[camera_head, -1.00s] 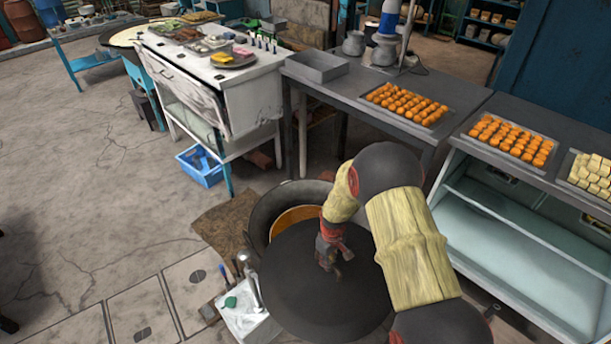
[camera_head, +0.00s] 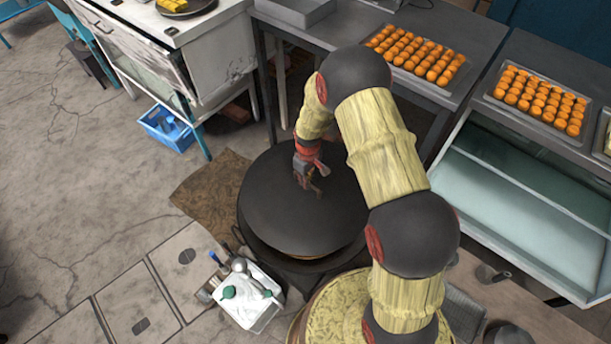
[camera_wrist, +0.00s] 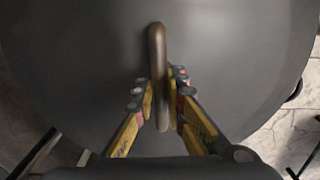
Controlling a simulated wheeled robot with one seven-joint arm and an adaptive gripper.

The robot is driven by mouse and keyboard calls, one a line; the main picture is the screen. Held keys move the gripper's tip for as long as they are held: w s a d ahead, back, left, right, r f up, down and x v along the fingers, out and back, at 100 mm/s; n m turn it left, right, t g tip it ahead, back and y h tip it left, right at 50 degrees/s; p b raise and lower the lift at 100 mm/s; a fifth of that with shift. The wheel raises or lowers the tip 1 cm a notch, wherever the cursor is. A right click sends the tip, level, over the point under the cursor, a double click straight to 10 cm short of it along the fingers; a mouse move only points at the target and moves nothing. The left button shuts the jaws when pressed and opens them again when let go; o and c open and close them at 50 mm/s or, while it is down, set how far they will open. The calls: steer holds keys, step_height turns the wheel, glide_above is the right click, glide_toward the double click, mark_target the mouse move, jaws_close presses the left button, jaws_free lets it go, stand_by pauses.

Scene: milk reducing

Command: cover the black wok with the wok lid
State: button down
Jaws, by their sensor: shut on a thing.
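The wok lid (camera_head: 275,218) is a large dark grey disc with a thin brown handle (camera_wrist: 158,70). My gripper (camera_head: 306,178) is shut on this handle, with a finger on each side of it in the wrist view (camera_wrist: 160,90). The lid lies over the black wok (camera_head: 300,266) and hides its inside and most of its rim. A narrow light orange sliver shows under the lid's near edge. I cannot tell whether the lid rests on the rim or is slightly above it.
A white box with utensils (camera_head: 245,300) stands left of the wok's near side. A patterned yellowish round thing (camera_head: 330,310) stands in front. A metal table (camera_head: 330,32) with trays of orange balls (camera_head: 415,52) is behind. A blue crate (camera_head: 168,128) sits on the floor at left.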

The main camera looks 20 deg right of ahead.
step_height(320, 180, down, 14)
steer(key=b, duration=0.8)
steer(key=shift+f+b, duration=0.5)
steer(key=shift+b, duration=0.05)
stand_by(0.8)
steer(key=c, duration=1.7)
jaws_free()
steer(key=shift+c, duration=0.2)
steer(key=shift+s+f, duration=0.1)
step_height(320, 180, up, 12)
steer(key=shift+r, duration=0.1)
